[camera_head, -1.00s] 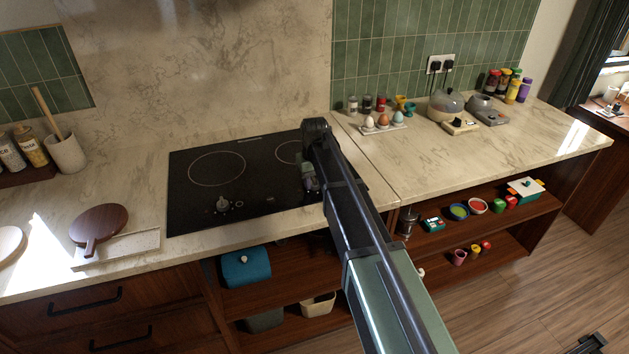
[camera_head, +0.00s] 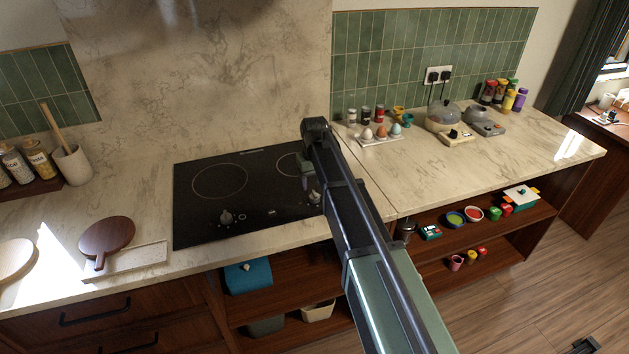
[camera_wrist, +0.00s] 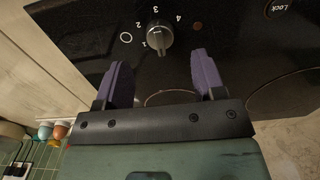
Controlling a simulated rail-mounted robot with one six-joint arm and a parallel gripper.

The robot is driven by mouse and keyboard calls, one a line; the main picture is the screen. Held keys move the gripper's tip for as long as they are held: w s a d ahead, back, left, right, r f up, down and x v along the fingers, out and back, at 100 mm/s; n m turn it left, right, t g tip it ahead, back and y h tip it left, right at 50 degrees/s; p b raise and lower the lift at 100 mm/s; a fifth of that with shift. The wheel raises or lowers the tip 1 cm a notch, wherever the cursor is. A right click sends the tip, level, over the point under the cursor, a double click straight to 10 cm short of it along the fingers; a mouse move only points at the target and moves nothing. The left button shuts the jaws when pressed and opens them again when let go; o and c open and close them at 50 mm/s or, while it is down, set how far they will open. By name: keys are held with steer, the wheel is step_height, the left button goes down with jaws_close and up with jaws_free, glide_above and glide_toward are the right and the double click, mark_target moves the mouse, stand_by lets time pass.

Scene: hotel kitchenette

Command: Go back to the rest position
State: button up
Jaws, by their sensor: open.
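The black hob (camera_head: 255,232) is set in the marble counter, with a left knob (camera_head: 226,217) and a right knob (camera_head: 313,196) near its front edge. Its left ring (camera_head: 219,181) shows a reddish outline. In the wrist view my gripper (camera_wrist: 160,72) is open and empty, its two purple fingers spread. A silver knob (camera_wrist: 159,38) with printed numbers lies beyond and between the fingertips, apparently apart from them. In the head view my arm reaches over the hob's right side, and the gripper is hidden behind it.
To the right stand an egg tray (camera_head: 378,140), spice jars (camera_head: 365,115), a kettle (camera_head: 444,113) and several bottles (camera_head: 505,93). A wooden board (camera_head: 106,235) and a utensil pot (camera_head: 72,164) are at left. Open shelves (camera_head: 470,262) below hold small items. The right counter's front is clear.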

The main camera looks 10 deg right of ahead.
step_height(320, 180, up, 5)
steer(key=p, duration=0.3)
steer(key=shift+r, duration=0.1)
steer(key=s+f+m+b, duration=0.1)
steer(key=s, duration=2.7)
steer(key=shift+f+m, duration=0.15)
steer(key=shift+m, duration=0.15)
steer(key=shift+d, duration=0.1)
